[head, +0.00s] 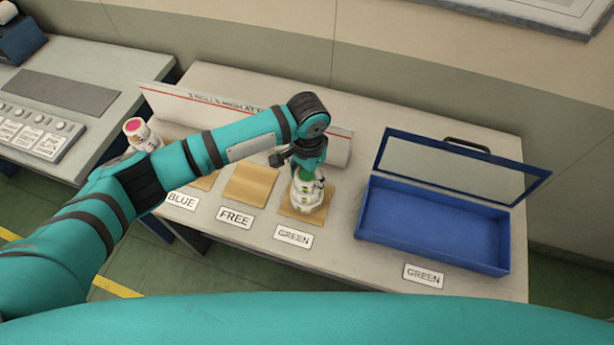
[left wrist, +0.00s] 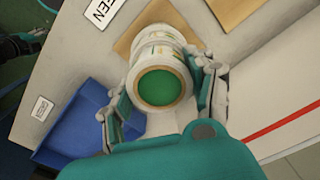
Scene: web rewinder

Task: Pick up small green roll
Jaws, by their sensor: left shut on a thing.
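The small green roll (head: 306,194) is a white roll with a green core, standing upright at the brown pad marked GREEN. In the left wrist view its green end (left wrist: 159,88) faces the camera. My left gripper (head: 309,178) comes down on it from above. In the left wrist view my left gripper (left wrist: 160,92) has one finger on each side of the roll and is shut on it. I cannot tell whether the roll's bottom still touches the pad.
A blue tray (head: 435,262) with a clear raised lid (head: 455,172) stands to the right. A roll with a pink core (head: 134,127) stands at the left behind my arm. An empty brown pad (head: 251,184) lies at the FREE label (head: 235,217). A console (head: 62,88) stands at far left.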

